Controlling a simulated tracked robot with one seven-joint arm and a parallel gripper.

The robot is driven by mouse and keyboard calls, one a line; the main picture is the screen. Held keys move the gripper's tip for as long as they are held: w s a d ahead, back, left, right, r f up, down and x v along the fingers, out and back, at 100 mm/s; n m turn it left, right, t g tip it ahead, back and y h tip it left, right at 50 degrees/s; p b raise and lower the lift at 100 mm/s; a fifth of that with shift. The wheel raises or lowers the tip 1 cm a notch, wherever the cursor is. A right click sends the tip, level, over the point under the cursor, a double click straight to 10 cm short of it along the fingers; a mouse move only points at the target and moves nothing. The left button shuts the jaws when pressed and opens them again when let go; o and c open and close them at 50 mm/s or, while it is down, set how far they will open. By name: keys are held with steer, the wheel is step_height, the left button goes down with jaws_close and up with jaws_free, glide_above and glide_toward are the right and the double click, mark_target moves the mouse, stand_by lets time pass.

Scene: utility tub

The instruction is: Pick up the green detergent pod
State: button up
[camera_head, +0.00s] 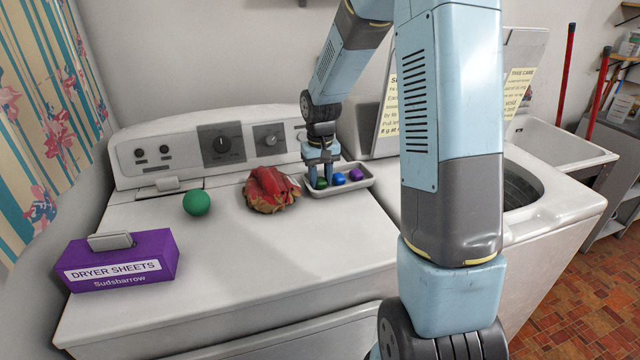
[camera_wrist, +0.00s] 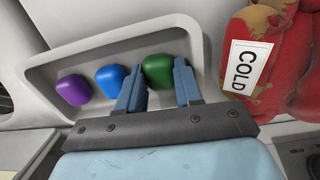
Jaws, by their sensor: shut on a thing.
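The green detergent pod (camera_wrist: 158,68) lies at one end of a white tray (camera_wrist: 60,78), between the fingers of my gripper (camera_wrist: 160,85). In the head view the green pod (camera_head: 321,183) shows at the tray's left end, partly hidden by the fingers. My gripper (camera_head: 322,175) points down into the tray (camera_head: 345,188) and is shut on the green pod. A blue pod (camera_head: 338,179) and a purple pod (camera_head: 356,174) sit in the tray to the right of it. I cannot tell whether the green pod is clear of the tray floor.
A red and tan object (camera_head: 270,190), labelled COLD in the wrist view (camera_wrist: 265,60), stands just left of the tray. A green ball (camera_head: 196,202) and a purple dryer sheets box (camera_head: 122,262) are farther left. The dryer top's front is clear. An open washer (camera_head: 550,205) stands at right.

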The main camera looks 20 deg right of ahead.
steer(key=shift+r, duration=0.3)
step_height(320, 180, up, 2)
steer(key=shift+r, duration=0.1)
steer(key=s+d+r, duration=0.8)
steer(key=s+r, duration=0.2)
steer(key=s, duration=0.1)
steer(key=shift+s, duration=0.25)
